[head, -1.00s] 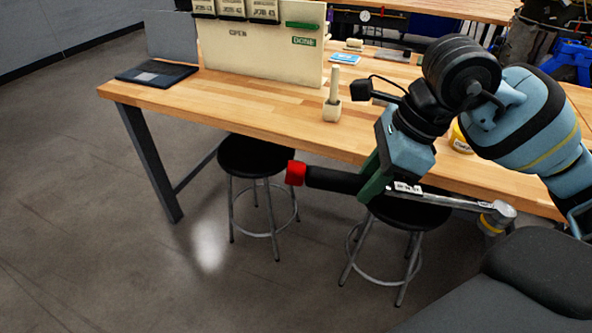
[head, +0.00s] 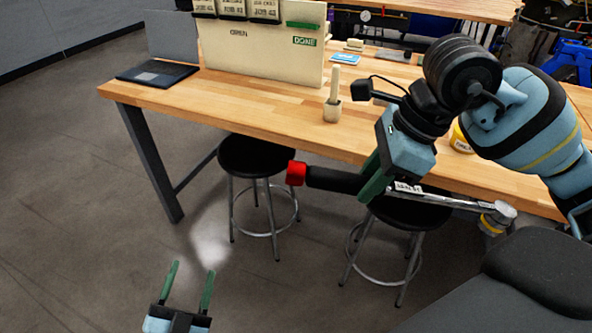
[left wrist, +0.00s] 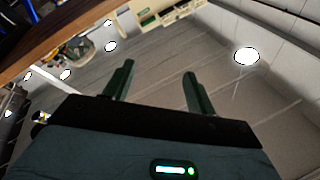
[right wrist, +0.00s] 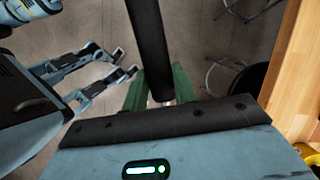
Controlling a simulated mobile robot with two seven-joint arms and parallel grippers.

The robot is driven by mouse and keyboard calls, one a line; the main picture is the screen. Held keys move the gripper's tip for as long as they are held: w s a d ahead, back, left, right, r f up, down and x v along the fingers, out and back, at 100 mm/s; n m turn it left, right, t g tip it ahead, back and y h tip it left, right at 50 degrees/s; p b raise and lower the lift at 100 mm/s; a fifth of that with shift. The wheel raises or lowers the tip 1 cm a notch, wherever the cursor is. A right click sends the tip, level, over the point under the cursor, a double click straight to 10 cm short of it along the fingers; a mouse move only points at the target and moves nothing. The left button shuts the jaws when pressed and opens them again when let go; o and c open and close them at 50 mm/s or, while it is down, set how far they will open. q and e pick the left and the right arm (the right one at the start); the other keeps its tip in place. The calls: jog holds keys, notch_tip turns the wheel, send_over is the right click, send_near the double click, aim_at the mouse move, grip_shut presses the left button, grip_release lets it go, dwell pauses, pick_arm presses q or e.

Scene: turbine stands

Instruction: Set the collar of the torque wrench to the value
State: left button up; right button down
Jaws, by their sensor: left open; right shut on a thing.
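The torque wrench has a black handle (head: 335,180), a red collar (head: 296,173) at its left end and a silver shaft with a ratchet head (head: 497,213) at its right end. My right gripper (head: 378,184) is shut on the wrench and holds it level in front of the workbench. A white label with small marks sits beside the fingers, too small to read. In the right wrist view the handle (right wrist: 150,45) runs up from the green fingers. My left gripper (head: 190,285) is open and empty, low and left of the red collar. Its two fingers show apart in the left wrist view (left wrist: 152,88).
The wooden workbench (head: 240,112) stands behind the wrench, with a laptop (head: 157,73), a board with job cards (head: 260,55) and a small wooden holder (head: 333,108). Two black stools (head: 256,155) stand at its front. The floor at left is clear.

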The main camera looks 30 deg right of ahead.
pick_arm(q)
jog(key=w+d+r+m+g+h, duration=0.3)
jog(key=d+r+m+g+h, duration=0.6)
jog(key=r+m, duration=0.35)
jog(key=m+g+y, duration=0.8)
jog(key=m+g, duration=0.9)
jog(key=m, duration=0.5)
send_near(296, 173)
jog(key=shift+w+f, duration=0.6)
jog(key=shift+w, duration=0.15)
jog(key=shift+a, duration=0.1)
jog(key=x, duration=0.8)
jog(key=shift+c, duration=0.3)
